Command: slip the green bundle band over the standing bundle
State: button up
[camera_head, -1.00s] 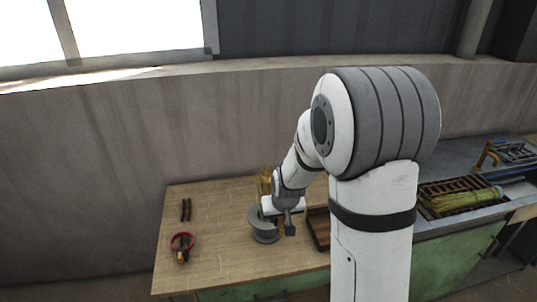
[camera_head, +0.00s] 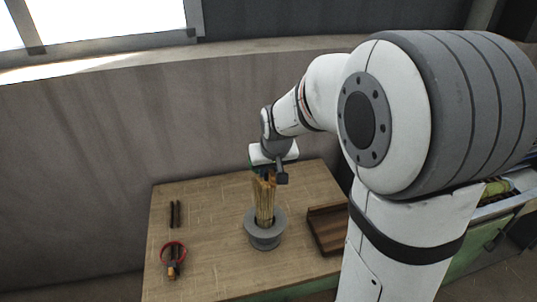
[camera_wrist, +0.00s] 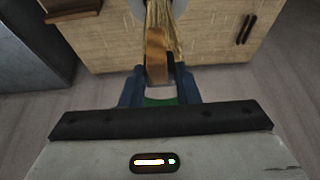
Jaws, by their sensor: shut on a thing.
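The standing bundle (camera_head: 265,205) is a sheaf of straw-coloured stalks, upright in a round grey holder (camera_head: 264,238) on the table. My gripper (camera_head: 269,176) is at the top of the bundle, in front of its upper end. In the wrist view my gripper (camera_wrist: 160,84) has its dark blue fingers on either side of the green band (camera_wrist: 160,102), shut on it. Only a small green strip of the band shows. The bundle (camera_wrist: 167,22) runs away beyond the fingers there, with a brown piece at its near end. I cannot tell whether the band encircles the bundle.
A brown wooden tray (camera_head: 328,230) stands right of the holder. Red-handled pliers (camera_head: 173,258) and two dark sticks (camera_head: 175,214) lie at the table's left. The table (camera_head: 205,230) is bare between them and the holder. A wall stands behind.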

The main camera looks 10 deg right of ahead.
jog(key=shift+w, duration=0.2)
jog(key=shift+a+f+b, duration=0.15)
jog(key=shift+f+b, duration=0.35)
jog(key=shift+f, duration=0.1)
notch_tip(320, 180, down, 2)
jog(key=shift+w+f+b, duration=0.1)
jog(key=shift+b, duration=0.5)
jog(key=shift+f+b, duration=0.45)
jog(key=shift+f, duration=0.2)
notch_tip(320, 180, down, 21)
jog(key=b, duration=1.7)
jog(key=shift+b, duration=0.4)
jog(key=o, duration=1.1)
jog(key=shift+c, duration=0.2)
